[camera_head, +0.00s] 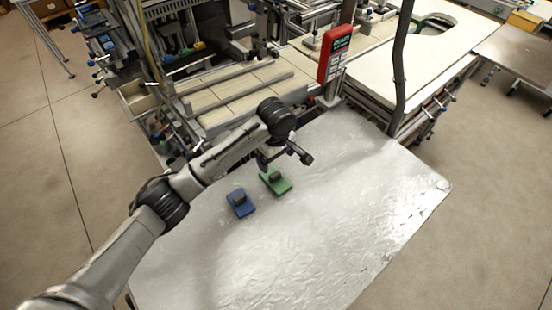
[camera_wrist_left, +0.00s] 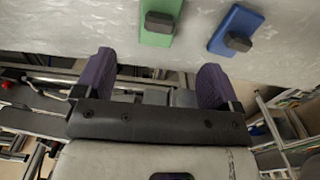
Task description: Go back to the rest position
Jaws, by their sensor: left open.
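My left gripper (camera_head: 263,162) is over the far left part of the silver-covered table (camera_head: 310,240), mostly hidden behind its own arm in the head view. In the left wrist view its two purple fingers (camera_wrist_left: 155,78) are spread apart with nothing between them. My right gripper is not in view.
Behind the table stands a machine with pale wooden slats (camera_head: 235,92) and a red panel (camera_head: 335,55). A dark upright pole (camera_head: 400,60) rises near the table's far right corner. The table's middle and right are clear, with open floor beyond.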

